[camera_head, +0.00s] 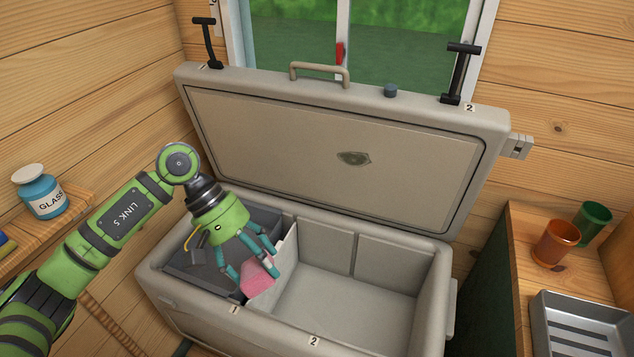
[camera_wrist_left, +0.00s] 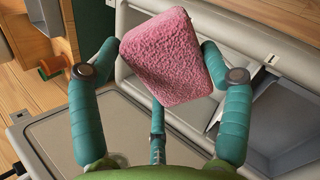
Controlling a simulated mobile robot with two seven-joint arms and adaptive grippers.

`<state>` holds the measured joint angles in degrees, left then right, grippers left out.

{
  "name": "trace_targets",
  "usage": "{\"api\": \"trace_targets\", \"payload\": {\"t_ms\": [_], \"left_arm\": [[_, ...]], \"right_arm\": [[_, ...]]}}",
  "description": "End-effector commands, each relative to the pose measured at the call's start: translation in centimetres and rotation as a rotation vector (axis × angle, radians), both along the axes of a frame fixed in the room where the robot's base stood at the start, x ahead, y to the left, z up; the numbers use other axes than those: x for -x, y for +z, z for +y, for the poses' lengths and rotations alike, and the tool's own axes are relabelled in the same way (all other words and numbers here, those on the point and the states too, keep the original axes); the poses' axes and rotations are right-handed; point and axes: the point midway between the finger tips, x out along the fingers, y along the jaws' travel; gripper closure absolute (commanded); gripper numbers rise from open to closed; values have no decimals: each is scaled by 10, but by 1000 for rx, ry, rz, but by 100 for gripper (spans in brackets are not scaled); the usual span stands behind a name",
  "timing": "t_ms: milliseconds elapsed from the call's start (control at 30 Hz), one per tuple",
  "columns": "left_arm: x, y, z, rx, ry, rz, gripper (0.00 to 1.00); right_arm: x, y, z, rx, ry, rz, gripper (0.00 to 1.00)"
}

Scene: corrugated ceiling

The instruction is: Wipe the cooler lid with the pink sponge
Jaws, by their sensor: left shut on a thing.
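The cooler (camera_head: 327,345) stands open with its lid (camera_head: 270,130) tilted up against the window. A dark greenish-grey stain (camera_head: 352,158) shows on the lid's inner face, right of its middle. My left gripper (camera_head: 247,269) is over the cooler, near the divider and away from the lid. It is shut on the pink sponge (camera_head: 258,277), which is partly hidden by the fingers. In the left wrist view, the pink sponge (camera_wrist_left: 170,55) sits tilted between the fingers of the left gripper (camera_wrist_left: 163,48). My right gripper is not in view.
A dark grey bin (camera_head: 190,265) fills the cooler's left part; the right compartment is empty. A handle (camera_head: 320,68) and black latches (camera_head: 460,72) stick out from the lid's top edge. Orange (camera_head: 556,245) and green (camera_head: 592,220) cups and a grey tray (camera_head: 580,325) stand at right.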

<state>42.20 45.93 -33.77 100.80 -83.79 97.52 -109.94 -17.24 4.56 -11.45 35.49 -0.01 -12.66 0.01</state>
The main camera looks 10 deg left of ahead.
Motion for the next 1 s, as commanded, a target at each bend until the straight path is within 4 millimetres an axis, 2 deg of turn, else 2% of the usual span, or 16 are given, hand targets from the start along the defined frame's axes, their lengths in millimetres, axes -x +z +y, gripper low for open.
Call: {"api": "trace_targets", "payload": {"t_ms": [200,467,700,1000], "left_arm": [[-16,-7,-4,238,328,42,48],[-34,-10,-12,494,658,-8,48],[-55,-12,-18,747,993,-152,48],[-79,-16,-24,925,1252,-354,48]], "right_arm": [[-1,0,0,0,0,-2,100],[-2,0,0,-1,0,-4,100],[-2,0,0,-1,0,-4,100],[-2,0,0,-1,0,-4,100]]}}
